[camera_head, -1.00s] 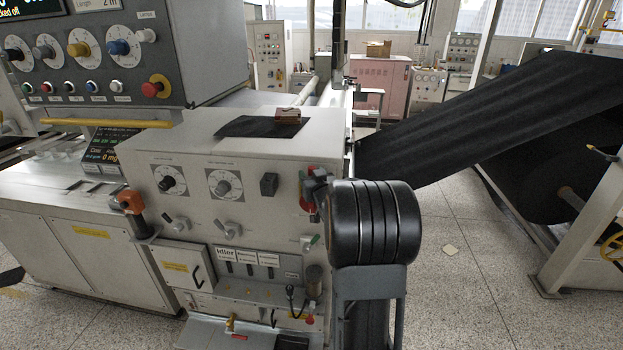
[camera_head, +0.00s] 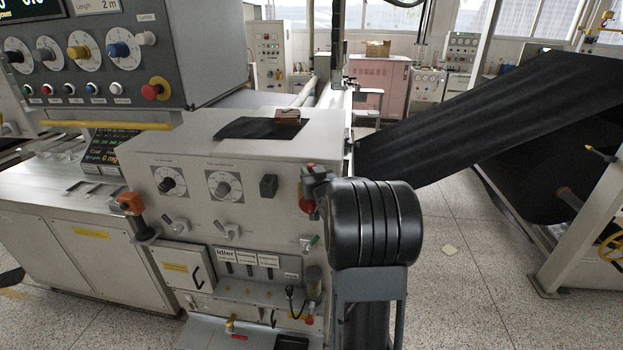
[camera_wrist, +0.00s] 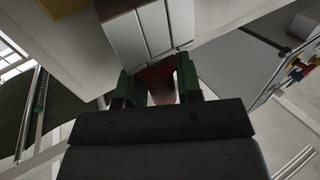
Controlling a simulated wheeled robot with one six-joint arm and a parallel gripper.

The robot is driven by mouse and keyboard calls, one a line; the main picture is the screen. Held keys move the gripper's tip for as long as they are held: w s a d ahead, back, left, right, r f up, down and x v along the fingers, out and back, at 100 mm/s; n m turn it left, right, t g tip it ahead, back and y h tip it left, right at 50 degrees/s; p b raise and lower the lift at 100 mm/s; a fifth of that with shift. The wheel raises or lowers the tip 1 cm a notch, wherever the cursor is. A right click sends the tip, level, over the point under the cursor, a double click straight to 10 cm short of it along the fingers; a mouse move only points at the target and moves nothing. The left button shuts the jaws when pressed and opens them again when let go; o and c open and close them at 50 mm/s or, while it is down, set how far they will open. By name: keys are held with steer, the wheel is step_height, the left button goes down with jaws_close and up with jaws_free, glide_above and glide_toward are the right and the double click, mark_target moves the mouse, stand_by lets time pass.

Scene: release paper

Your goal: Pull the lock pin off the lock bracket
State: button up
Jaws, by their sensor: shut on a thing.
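In the wrist view my gripper (camera_wrist: 157,88) has its two green-edged fingers on either side of a dark red piece (camera_wrist: 155,72), and it is shut on it. The red piece is probably the lock pin, but its shape is mostly hidden by the fingers. In the head view my gripper (camera_head: 316,184) is at the right edge of the pale machine's front panel, next to small red parts. My black arm covers much of that spot. I cannot make out the lock bracket, or whether the red piece is still joined to it.
The pale machine cabinet (camera_head: 210,265) with dials and levers stands left of my arm. A grey control box (camera_head: 200,55) overhangs it at the upper left. A black sheet (camera_head: 460,120) slopes up to a roll at right. Speckled floor (camera_head: 470,290) is open at lower right.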

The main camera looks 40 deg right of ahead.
steer(key=shift+r+p, duration=1.2)
steer(key=shift+r, duration=1.3)
